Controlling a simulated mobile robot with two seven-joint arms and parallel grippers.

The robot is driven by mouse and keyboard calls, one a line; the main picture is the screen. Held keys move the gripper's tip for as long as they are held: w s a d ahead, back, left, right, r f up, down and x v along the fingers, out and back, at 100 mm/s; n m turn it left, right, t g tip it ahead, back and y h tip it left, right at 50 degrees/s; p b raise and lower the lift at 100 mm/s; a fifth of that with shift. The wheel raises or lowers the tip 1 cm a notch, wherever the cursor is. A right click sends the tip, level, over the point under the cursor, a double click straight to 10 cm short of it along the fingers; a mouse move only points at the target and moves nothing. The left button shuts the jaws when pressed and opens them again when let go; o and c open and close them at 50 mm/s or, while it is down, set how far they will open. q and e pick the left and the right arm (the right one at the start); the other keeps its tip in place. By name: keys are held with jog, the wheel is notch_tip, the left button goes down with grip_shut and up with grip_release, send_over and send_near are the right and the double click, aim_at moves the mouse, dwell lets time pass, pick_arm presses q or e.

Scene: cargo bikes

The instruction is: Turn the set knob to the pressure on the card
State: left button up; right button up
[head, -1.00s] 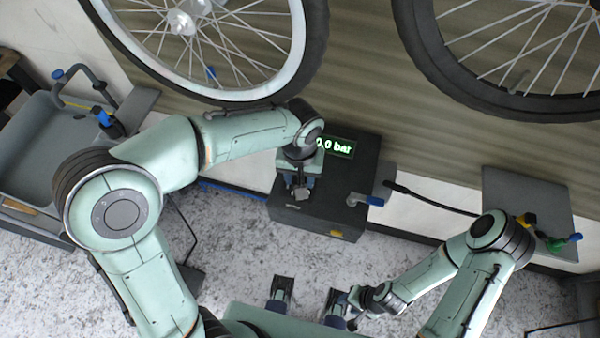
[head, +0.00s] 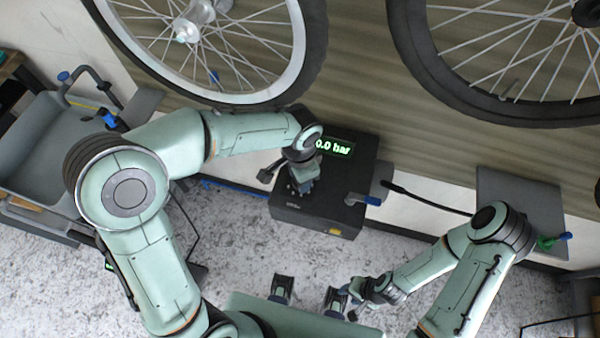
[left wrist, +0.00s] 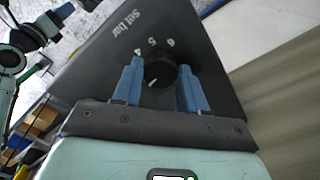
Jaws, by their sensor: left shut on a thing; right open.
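The black pump box (head: 318,215) stands in the middle of the head view, its green display (head: 334,148) reading 0.0 bar. My left gripper (head: 301,182) is over its top and hides the set knob there. In the left wrist view the round black set knob (left wrist: 160,70) sits between the blue fingers of the left gripper (left wrist: 160,88), which is shut on it. The knob's white mark points down-left; the numbers 4, 5 and 6 and "set bar" are printed beyond it. My right gripper (head: 308,290) is open and empty near the bottom. I cannot make out the card.
A blue-tipped lever (head: 366,199) is at the box's right side, near a dark hose (head: 430,200). A grey plate (head: 520,205) lies further right. Two bicycle wheels (head: 312,60) fill the top. A grey basin (head: 35,150) is at the left. Speckled floor is free in front of the box.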

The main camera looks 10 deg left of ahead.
pick_arm(q)
jog(key=m+p, duration=0.2)
jog(key=m, duration=0.4)
jog(key=shift+w+r+m, duration=0.1)
jog(key=shift+r+m, duration=0.05)
jog(key=shift+m, duration=0.15)
jog(key=m+p, duration=0.2)
jog(key=m, duration=0.2)
jog(key=shift+m, duration=0.4)
pick_arm(e)
jog(key=w+r, duration=0.3)
jog(key=r, duration=0.2)
jog(key=shift+r, duration=0.15)
jog(key=shift+w+r, duration=0.1)
jog(key=shift+w, duration=0.05)
pick_arm(q)
jog(key=o, duration=1.1)
jog(key=shift+c, duration=0.2)
notch_tip(320, 180, up, 13)
jog(key=p, duration=0.2)
pick_arm(e)
jog(key=shift+w+r+t, duration=0.4)
jog(key=shift+w+r, duration=0.6)
jog(key=shift+r, duration=0.15)
